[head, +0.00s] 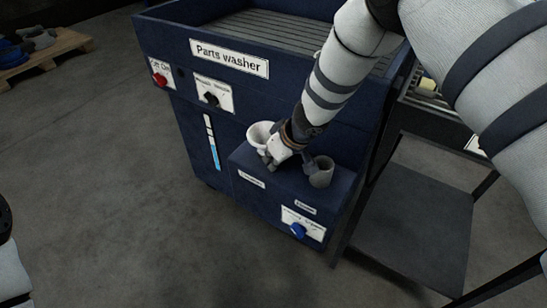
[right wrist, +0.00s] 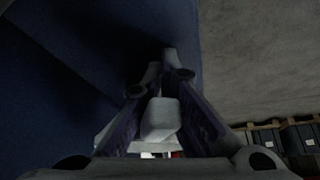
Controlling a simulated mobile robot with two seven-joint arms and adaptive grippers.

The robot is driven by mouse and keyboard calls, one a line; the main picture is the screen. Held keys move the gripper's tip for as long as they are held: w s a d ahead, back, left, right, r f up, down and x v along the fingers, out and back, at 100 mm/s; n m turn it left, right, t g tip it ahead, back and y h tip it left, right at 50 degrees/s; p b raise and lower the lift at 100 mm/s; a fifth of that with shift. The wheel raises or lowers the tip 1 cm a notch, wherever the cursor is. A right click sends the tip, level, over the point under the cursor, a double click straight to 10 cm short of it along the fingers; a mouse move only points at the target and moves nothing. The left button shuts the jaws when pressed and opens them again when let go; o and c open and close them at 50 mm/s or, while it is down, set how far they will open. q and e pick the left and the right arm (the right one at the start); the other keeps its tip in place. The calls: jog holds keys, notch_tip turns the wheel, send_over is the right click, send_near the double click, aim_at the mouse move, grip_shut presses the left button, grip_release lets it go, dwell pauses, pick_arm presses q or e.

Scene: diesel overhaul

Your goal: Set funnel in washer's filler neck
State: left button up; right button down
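The funnel (head: 259,134) is a white, wide-mouthed cone at the labelled ledge on the front of the blue parts washer (head: 277,94). My right gripper (head: 271,160) is at the funnel's right side, touching or nearly touching it. In the right wrist view the right gripper's fingers (right wrist: 162,75) close in around a pale block (right wrist: 160,118), which looks like the funnel's grip. A white edge also shows behind them. The funnel's lower end and any neck under it are hidden. A grey open cup-like neck (head: 321,172) stands on the ledge to the right. My left gripper is out of view.
A red knob (head: 159,79), a black knob (head: 211,99) and a blue knob (head: 298,230) are on the washer's front. A dark shelf cart (head: 415,235) stands close on the right. The floor at left is clear; a pallet (head: 45,55) lies far back.

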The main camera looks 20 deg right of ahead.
dwell(0.4)
jog(key=c, duration=1.7)
grip_release()
jog(key=v, duration=1.2)
jog(key=shift+r, duration=0.1)
